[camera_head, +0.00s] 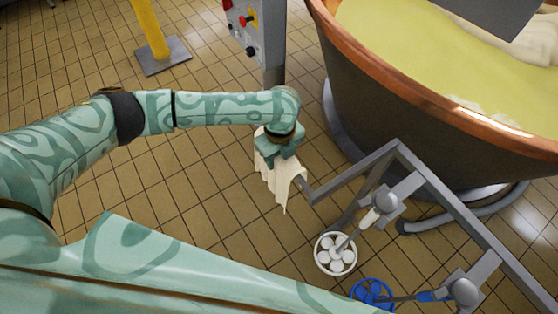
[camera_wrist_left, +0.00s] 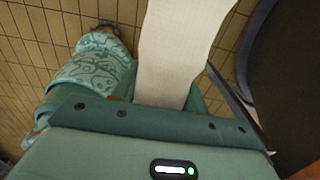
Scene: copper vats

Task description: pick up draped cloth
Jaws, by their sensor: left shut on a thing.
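The draped cloth (camera_head: 280,180) is cream-white and hangs in folds below my left gripper (camera_head: 280,150) in the head view. The left gripper is shut on it, near the end of a grey metal rail. In the left wrist view the cloth (camera_wrist_left: 178,50) runs from the gripper (camera_wrist_left: 165,103) up to the top edge of the picture. The gripper body hides the gripped part of the cloth. I cannot tell whether the cloth still touches the rail. My right gripper is in neither view.
A copper-rimmed vat (camera_head: 400,90) of yellow liquid stands at the upper right. A control post (camera_head: 273,60) and a yellow post (camera_head: 150,28) stand behind. Tiled floor lies open at left.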

